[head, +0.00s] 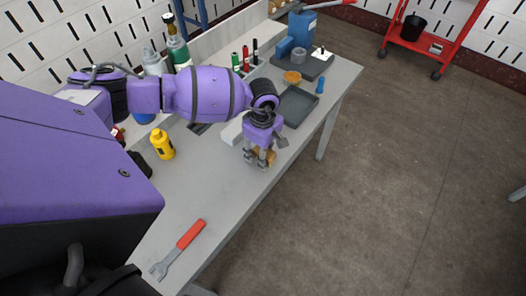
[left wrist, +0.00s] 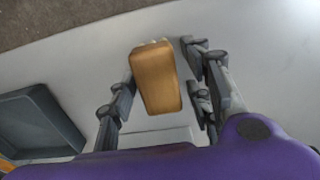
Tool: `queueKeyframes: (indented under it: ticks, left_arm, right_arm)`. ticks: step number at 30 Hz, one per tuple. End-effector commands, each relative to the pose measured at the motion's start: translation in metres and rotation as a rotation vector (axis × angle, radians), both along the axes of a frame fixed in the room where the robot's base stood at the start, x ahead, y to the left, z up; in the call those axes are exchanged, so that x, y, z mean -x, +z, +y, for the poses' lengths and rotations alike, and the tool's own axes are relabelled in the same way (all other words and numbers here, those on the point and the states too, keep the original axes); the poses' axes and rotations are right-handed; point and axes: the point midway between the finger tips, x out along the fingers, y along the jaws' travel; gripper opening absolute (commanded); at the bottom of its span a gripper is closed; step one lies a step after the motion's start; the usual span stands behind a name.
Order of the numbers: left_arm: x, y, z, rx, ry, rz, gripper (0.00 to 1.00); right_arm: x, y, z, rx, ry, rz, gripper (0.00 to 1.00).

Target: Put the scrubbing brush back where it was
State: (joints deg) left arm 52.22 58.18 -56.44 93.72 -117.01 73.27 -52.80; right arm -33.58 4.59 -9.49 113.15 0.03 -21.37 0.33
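The scrubbing brush (left wrist: 156,80), a tan wooden block with a bit of pale bristle at its far end, lies between the fingers of my left gripper (left wrist: 160,75) in the left wrist view. The fingers flank it closely on both sides; whether both press on it is unclear. In the head view the left gripper (head: 258,158) points down over the table's right edge, with the brush (head: 267,155) partly hidden among its fingers. I cannot tell whether the brush touches the table. My right gripper is not in view.
The grey table (head: 215,185) has a dark tray (head: 296,105), orange bowl (head: 292,77) and blue machine (head: 303,28) beyond the gripper. A yellow bottle (head: 162,145) stands left. A red-handled wrench (head: 180,248) lies in front. Markers (head: 245,58) and bottles line the back.

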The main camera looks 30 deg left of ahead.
Motion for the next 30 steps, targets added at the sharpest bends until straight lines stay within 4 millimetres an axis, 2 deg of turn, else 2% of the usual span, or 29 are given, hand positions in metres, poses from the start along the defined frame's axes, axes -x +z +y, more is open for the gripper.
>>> queueKeyframes:
  ticks: [8,12,14,24,30]
  left_arm:
    - [0.0,0.001,0.0,0.0,0.0,-0.001,0.49]
    - [-0.002,0.012,0.0,0.001,0.0,-0.004,0.49]
    - [-0.002,0.021,0.0,0.001,-0.001,-0.005,0.49]
    - [-0.001,0.092,0.0,-0.001,-0.001,-0.003,0.49]
    - [-0.001,0.118,0.0,0.0,0.0,-0.001,0.49]
  right_arm:
    - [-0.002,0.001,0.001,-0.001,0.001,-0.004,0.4]
    - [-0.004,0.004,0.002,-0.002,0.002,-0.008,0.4]
    - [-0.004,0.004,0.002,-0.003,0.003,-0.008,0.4]
    - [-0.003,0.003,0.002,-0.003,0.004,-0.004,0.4]
    - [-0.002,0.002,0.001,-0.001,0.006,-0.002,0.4]
